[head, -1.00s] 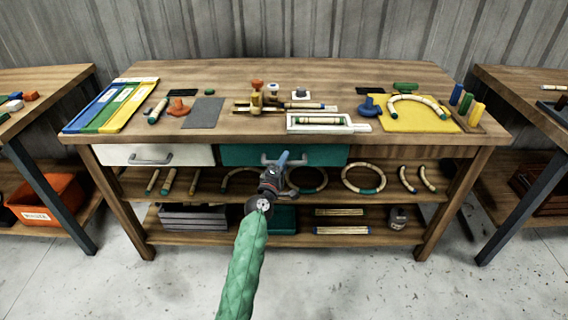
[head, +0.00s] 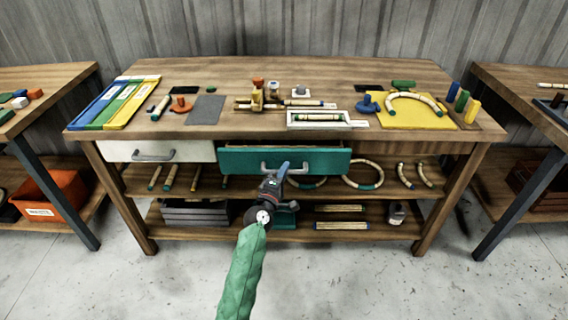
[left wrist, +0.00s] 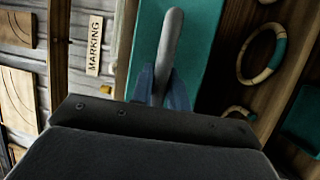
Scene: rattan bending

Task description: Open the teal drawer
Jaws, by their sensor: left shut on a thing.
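The teal drawer (head: 325,162) is under the middle of the workbench top, and its front stands out from the bench, partly open. Its grey bar handle (head: 262,168) is on the front. My left gripper (head: 282,170) is shut on this handle. In the left wrist view the blue fingers of my left gripper (left wrist: 160,88) are on either side of the grey handle (left wrist: 172,35), with the teal drawer front (left wrist: 205,40) behind. My right gripper is not in view.
A white drawer (head: 120,151) with a grey handle is shut, left of the teal one. The bench top (head: 330,72) holds trays, pegs and rattan pieces. Shelves below hold rattan rings (head: 363,174) and boxes. Floor in front is clear.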

